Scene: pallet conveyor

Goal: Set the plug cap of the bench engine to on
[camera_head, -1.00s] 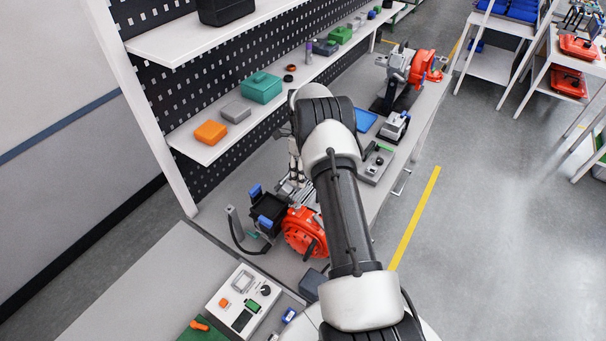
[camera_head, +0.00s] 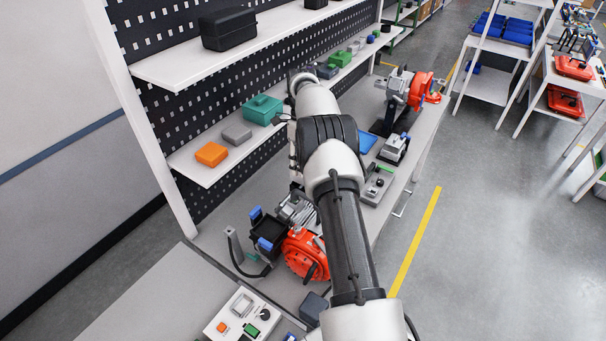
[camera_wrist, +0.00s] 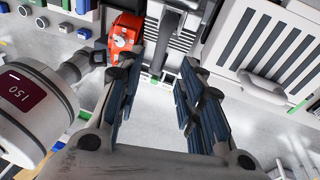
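The bench engine (camera_head: 304,254), with a red round housing and grey finned parts, sits on the bench in front of my arm. A black lead with an upright grey end piece (camera_head: 233,243) stands at its left; I cannot tell whether this is the plug cap. In the wrist view, my gripper (camera_wrist: 160,65) is open, with its dark padded fingers apart and nothing between them. Beyond the fingers show grey ribbed metal (camera_wrist: 178,38) and a red part (camera_wrist: 123,38); I cannot tell which engine they belong to. My arm hides the gripper in the head view.
A black holder with blue blocks (camera_head: 266,229) adjoins the engine. A white control panel (camera_head: 243,312) lies nearer. A second red engine (camera_head: 420,90) stands farther along the bench. A shelf (camera_head: 200,168) with orange, grey and teal boxes runs along the left.

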